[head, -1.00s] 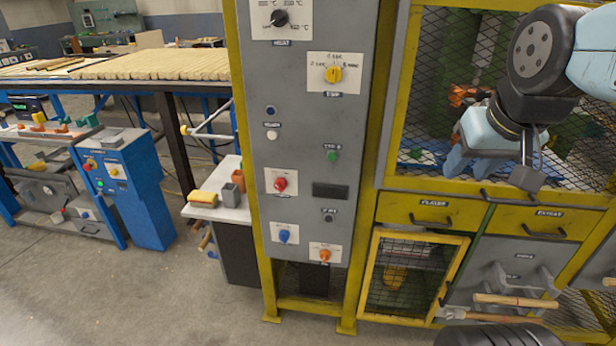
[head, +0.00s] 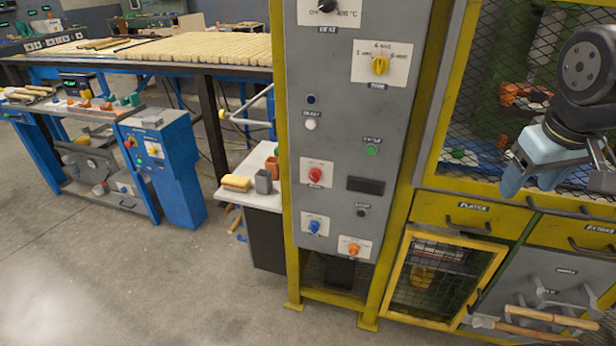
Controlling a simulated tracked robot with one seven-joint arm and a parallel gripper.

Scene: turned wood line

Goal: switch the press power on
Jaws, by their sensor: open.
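The grey control panel (head: 338,130) in a yellow frame stands upright in the middle. It carries a black dial at the top edge, a yellow dial (head: 380,66), a white button (head: 311,125), a green button (head: 371,150), a red knob (head: 315,174), a blue knob (head: 314,227) and an orange knob (head: 349,249). A dark display (head: 366,186) sits beside the red knob. The small labels are too blurred to tell surely which control is the press power. My gripper (head: 532,178) is open and empty at the right, before the mesh, apart from the panel.
Yellow drawers (head: 462,212) and a mesh door (head: 443,281) are right of the panel. A blue cabinet (head: 162,165) stands further left. The floor in front is clear.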

